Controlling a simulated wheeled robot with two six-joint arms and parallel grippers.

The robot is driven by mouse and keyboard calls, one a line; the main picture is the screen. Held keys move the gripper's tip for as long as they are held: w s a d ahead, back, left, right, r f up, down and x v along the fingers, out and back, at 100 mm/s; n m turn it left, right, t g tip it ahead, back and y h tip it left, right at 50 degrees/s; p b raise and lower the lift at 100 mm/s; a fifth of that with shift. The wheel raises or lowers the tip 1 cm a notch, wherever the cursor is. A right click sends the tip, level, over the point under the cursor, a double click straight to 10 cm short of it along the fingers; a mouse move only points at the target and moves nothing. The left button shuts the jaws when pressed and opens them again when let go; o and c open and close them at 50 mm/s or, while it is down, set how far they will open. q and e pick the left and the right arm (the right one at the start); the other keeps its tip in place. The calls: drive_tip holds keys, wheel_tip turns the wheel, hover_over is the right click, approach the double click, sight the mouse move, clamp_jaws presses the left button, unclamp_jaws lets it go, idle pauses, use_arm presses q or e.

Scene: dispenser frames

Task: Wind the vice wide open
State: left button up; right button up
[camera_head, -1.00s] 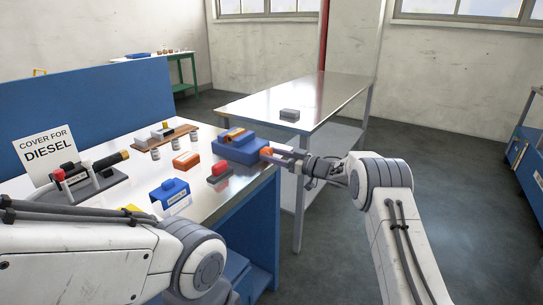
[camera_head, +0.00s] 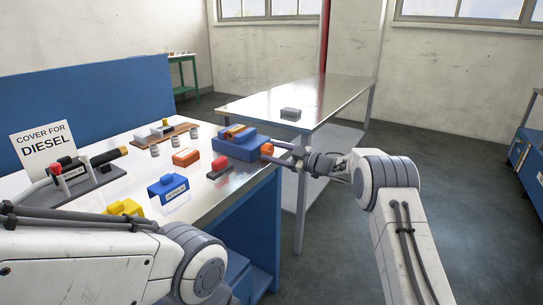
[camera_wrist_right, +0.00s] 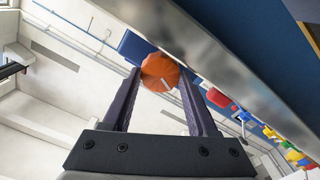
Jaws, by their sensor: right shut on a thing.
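The vice (camera_head: 243,150) is a blue block at the right end of the near table, with orange and grey parts on top. I cannot tell its jaw gap. An orange knob (camera_head: 267,149) sticks out of its right side, over the table edge. My right gripper (camera_head: 276,153) reaches in from the right and is shut on this knob. In the right wrist view the round, ridged orange knob (camera_wrist_right: 160,72) sits between the fingertips (camera_wrist_right: 160,78), with part of the blue vice (camera_wrist_right: 133,46) behind it. My left arm crosses the lower left; its gripper is out of view.
The near table holds a red-topped block (camera_head: 219,167), an orange block (camera_head: 186,156), a blue holder (camera_head: 168,187), a yellow item (camera_head: 125,207) and a diesel sign (camera_head: 45,150). A second table (camera_head: 310,97) with a grey block (camera_head: 291,112) stands behind my right gripper.

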drive_tip(key=shift+d+f+n, duration=0.1)
drive_tip(key=shift+d+n, duration=0.15)
drive_tip(key=shift+n, duration=0.25)
drive_tip(key=shift+b, duration=0.3)
drive_tip(key=o, duration=1.4)
drive_tip(key=shift+d, duration=0.1)
drive_tip(key=shift+a, duration=0.2)
drive_tip(key=shift+s, duration=0.1)
